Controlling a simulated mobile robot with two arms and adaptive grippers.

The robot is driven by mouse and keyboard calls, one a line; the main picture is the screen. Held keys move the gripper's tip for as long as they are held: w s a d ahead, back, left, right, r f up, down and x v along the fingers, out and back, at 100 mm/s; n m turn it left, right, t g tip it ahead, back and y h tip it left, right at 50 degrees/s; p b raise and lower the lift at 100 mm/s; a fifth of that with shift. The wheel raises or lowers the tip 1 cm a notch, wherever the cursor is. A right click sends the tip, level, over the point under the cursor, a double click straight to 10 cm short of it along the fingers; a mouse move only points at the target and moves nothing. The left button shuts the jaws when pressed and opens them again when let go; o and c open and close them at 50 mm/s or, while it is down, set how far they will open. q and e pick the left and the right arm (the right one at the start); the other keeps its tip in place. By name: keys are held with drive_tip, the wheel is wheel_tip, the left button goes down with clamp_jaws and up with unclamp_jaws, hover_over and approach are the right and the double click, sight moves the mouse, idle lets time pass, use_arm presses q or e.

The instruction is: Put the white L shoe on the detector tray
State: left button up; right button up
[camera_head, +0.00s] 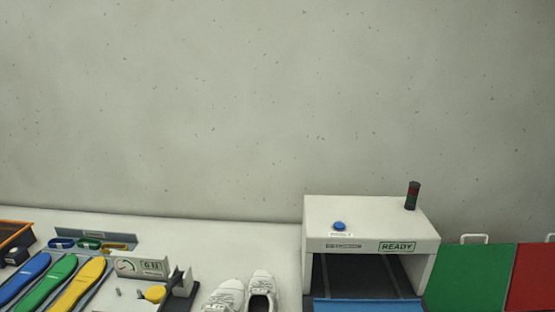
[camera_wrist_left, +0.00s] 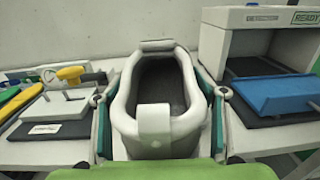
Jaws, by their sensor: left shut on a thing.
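In the left wrist view a white shoe (camera_wrist_left: 154,120) fills the middle, heel towards the camera, its dark opening facing up. My left gripper (camera_wrist_left: 159,98) is shut on it, one finger on each side of the heel. No L mark shows. In the head view two white shoes, one (camera_head: 226,296) left and one (camera_head: 261,287) right, sit at the lower edge, partly cut off; I cannot tell which one is held. The blue detector tray (camera_head: 365,304) is at the mouth of the white detector (camera_head: 320,231); the tray also shows in the left wrist view (camera_wrist_left: 277,96), looking empty. My right gripper is not in view.
The detector reads READY. Left of the shoes are a scale (camera_head: 140,267) with a yellow knob (camera_head: 155,293) and blue, green and yellow insoles (camera_head: 78,287). A green panel (camera_head: 468,277) and a red panel (camera_head: 533,278) are at the right.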

use_arm(q)
drive_tip(key=shift+y, duration=0.3)
drive_tip(key=s+b, duration=0.1)
drive_tip(key=s, duration=0.1)
drive_tip(key=s+a+f+b, duration=0.1)
drive_tip(key=s+b, duration=0.1)
drive_tip(key=s, duration=0.1)
drive_tip(key=s+f+b, duration=0.1)
drive_tip(key=s, duration=0.2)
drive_tip(key=shift+a+b, duration=0.3)
drive_tip(key=s+a+r+b, duration=0.1)
drive_tip(key=s+r+b, duration=0.1)
drive_tip(key=s, duration=0.4)
drive_tip(key=shift+a+n+y+b, duration=0.3)
drive_tip(key=shift+a+n+b, duration=0.1)
drive_tip(key=shift+b, duration=0.3)
